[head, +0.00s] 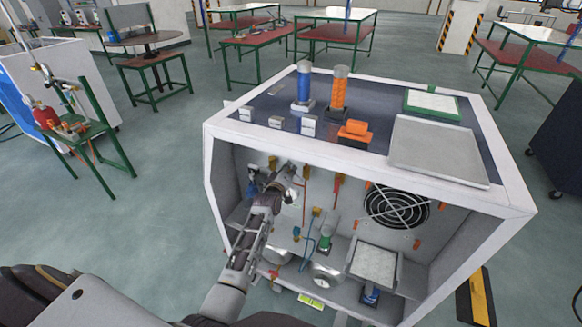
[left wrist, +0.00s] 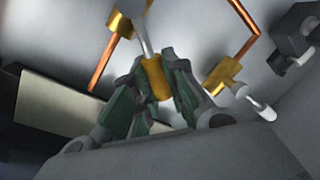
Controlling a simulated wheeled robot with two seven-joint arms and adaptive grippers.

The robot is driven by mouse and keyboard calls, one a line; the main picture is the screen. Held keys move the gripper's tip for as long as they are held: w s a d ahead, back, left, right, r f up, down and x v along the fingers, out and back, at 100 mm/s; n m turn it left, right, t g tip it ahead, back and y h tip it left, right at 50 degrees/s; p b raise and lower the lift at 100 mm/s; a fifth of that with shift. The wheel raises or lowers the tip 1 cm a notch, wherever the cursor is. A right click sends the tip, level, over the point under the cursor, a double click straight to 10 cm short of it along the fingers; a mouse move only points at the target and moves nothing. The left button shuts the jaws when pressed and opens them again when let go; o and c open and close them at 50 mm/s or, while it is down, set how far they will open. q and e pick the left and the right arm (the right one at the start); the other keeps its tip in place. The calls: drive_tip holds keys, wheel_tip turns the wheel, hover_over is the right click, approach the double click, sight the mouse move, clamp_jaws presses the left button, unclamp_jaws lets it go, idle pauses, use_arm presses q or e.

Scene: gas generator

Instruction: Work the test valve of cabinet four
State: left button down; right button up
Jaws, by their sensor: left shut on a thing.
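The white open-fronted cabinet (head: 222,190) stands in front of me in the head view. My left gripper (head: 287,173) reaches inside it, near the upper left of its back wall. In the left wrist view the left gripper's green-grey fingers (left wrist: 156,88) are shut around a brass valve piece (left wrist: 155,70) with a pale stem above it. The fingers and arm hide most of this valve in the head view. A second brass fitting (left wrist: 223,74) with a white end is beside the fingers. I cannot read a cabinet number. My right gripper is not in view.
Inside the cabinet are a round fan grille (head: 397,206), a green-based cylinder (head: 326,238) and a white-topped box (head: 373,265). Copper pipes (left wrist: 101,58) run close to the gripper. Blue (head: 304,87) and orange (head: 339,92) columns stand on top.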

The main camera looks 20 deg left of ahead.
use_arm(q)
drive_tip(key=shift+a+f+n+h, duration=0.3)
drive_tip(key=shift+a+f+n, duration=0.2)
drive_tip(key=shift+n, duration=0.4)
drive_tip(key=shift+a+f+n+h+b, duration=0.15)
drive_tip(key=shift+f+n+h+b, duration=0.25)
drive_tip(key=shift+f+n, duration=0.6)
drive_tip(key=shift+a+f+n+h+b, duration=0.15)
drive_tip(key=shift+f+n+h+b, duration=0.2)
drive_tip(key=shift+f+n, duration=0.65)
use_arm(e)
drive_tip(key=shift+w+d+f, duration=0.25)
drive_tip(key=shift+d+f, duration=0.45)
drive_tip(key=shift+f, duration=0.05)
use_arm(q)
drive_tip(key=shift+r+n, duration=0.25)
drive_tip(key=shift+n, duration=0.05)
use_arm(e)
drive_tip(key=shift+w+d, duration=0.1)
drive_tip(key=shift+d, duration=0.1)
use_arm(q)
drive_tip(key=c, duration=1.7)
unclamp_jaws()
drive_tip(key=shift+o, duration=1.4)
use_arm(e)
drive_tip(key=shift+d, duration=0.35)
